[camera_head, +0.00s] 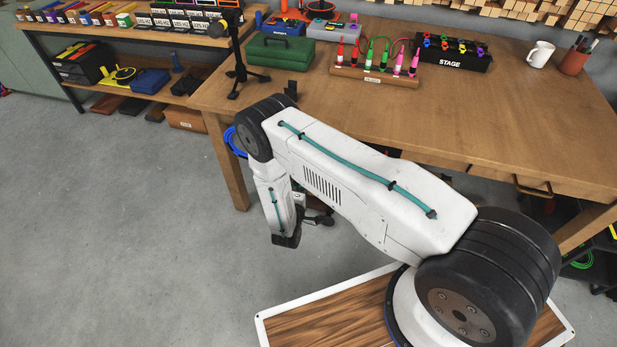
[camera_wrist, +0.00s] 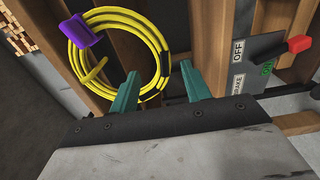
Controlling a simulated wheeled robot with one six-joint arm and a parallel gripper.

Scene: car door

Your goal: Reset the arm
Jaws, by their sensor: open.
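My arm reaches from the lower right of the head view toward the left, and its forearm hangs down in front of the workbench. In the head view the fingers are mostly hidden by the forearm.
The wooden workbench (camera_head: 520,110) holds a green toolbox (camera_head: 281,50), a rack of pink and green tools (camera_head: 375,78), a STAGE box (camera_head: 451,55) and a white mug (camera_head: 540,54). A grey switch panel (camera_wrist: 258,62) with a red handle (camera_wrist: 299,44) is right of my fingers. Floor at left is clear.

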